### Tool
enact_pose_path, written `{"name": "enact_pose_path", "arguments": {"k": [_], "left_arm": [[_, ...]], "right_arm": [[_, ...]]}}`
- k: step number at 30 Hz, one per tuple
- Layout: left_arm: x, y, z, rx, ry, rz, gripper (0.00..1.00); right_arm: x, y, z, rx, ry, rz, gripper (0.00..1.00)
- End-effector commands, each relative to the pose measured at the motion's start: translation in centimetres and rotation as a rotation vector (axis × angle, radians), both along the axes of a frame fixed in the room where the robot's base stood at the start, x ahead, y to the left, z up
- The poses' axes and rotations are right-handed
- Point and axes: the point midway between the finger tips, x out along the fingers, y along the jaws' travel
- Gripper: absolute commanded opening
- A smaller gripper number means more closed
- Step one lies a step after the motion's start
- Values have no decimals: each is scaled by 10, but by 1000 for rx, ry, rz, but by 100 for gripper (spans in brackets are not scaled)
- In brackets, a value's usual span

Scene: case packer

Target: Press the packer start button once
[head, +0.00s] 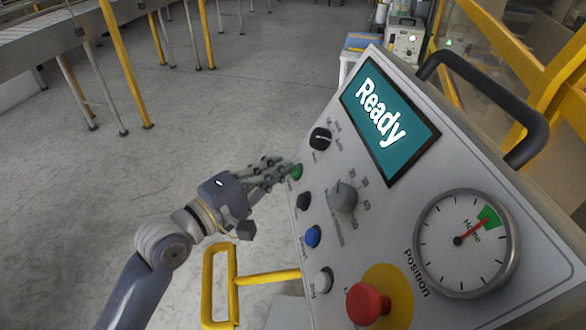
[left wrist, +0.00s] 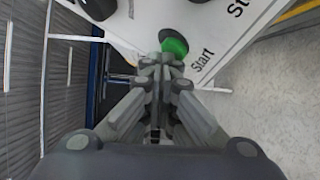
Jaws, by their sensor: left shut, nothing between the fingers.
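The green start button (head: 296,171) sits on the left edge of the tilted grey control panel (head: 400,238). In the left wrist view the green button (left wrist: 175,45) shows beside the printed word "Start". My left gripper (head: 285,167) is shut and empty, with its fingertips right at the button. In the left wrist view the left gripper's fingertips (left wrist: 161,62) cover part of the button's lower side; I cannot tell whether they touch it. The panel's screen (head: 390,115) reads "Ready". My right gripper is not in view.
Near the green button are a black knob (head: 320,138), a black button (head: 303,201), a blue button (head: 313,236), a white button (head: 324,281) and a grey selector (head: 344,196). A red mushroom button (head: 367,303) and a position dial (head: 467,243) sit lower right.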

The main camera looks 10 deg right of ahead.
Motion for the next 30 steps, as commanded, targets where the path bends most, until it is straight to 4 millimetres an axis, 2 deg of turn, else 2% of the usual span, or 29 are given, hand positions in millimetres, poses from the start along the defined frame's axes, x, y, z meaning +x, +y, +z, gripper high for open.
{"name": "enact_pose_path", "arguments": {"k": [18, 30], "left_arm": [[0, -4, -2, 1, 1, -1, 0], [-1, 10, 7, 0, 0, -1, 0]], "right_arm": [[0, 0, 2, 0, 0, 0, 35], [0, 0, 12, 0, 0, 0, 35]]}}
